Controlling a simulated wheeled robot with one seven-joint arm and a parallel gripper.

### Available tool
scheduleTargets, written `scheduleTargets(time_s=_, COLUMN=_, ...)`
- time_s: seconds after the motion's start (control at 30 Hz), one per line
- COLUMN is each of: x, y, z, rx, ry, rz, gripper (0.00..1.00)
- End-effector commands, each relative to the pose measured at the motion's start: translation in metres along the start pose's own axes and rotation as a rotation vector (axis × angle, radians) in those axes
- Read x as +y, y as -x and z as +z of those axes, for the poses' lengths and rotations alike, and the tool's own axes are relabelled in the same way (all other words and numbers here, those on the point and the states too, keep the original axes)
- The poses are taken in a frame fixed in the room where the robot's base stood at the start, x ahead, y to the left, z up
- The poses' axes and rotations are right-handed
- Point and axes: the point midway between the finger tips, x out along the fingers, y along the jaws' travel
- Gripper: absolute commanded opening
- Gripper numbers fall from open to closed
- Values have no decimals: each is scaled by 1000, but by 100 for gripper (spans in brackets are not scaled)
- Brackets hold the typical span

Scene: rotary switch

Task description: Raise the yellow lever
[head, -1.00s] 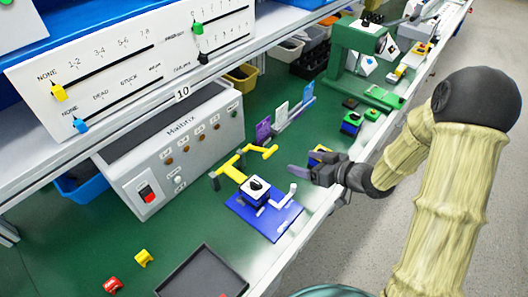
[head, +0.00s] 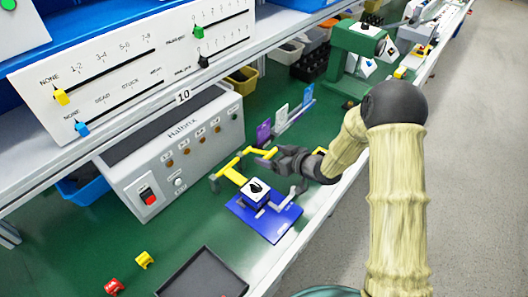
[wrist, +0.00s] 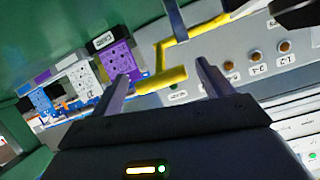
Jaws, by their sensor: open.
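The yellow lever (head: 230,172) is a bent bar with dark ends, behind the rotary switch on the green bench; part of it is hidden by my gripper in the head view. My gripper (head: 262,160) is beside the lever's right part, its fingers pointing left toward it. In the wrist view my gripper's two fingers (wrist: 160,80) are apart, and the yellow bar (wrist: 166,77) shows between and beyond them. I cannot tell whether they touch it. The rotary switch (head: 255,191) with a black knob sits on a blue base plate (head: 276,224).
The grey Haltrix box (head: 172,150) stands behind the lever, under a shelf edge (head: 185,97). Purple, white and blue cards (head: 283,115) stand to the right. A dark tray (head: 203,273) and small red and yellow parts (head: 144,260) lie in front.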

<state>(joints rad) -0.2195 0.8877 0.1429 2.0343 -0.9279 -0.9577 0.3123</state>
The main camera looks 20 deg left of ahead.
Motion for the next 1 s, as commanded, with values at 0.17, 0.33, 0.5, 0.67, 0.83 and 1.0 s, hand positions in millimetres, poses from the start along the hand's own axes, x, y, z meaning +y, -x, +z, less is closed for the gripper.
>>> scheduleTargets(time_s=0.17, x=-1, y=-28, z=0, rx=0, ry=0, rz=-2, gripper=79)
scheduleTargets(time_s=0.33, x=0, y=-40, z=0, rx=0, ry=1, rz=0, gripper=79)
scheduleTargets(time_s=0.5, x=0, y=-40, z=0, rx=0, ry=1, rz=0, gripper=79)
scheduleTargets(time_s=0.67, x=0, y=-40, z=0, rx=0, ry=0, rz=0, gripper=65)
scheduleTargets(time_s=0.83, x=0, y=-40, z=0, rx=0, ry=0, rz=0, gripper=32)
scheduleTargets(time_s=1.0, x=0, y=-40, z=0, rx=0, ry=0, rz=1, gripper=17)
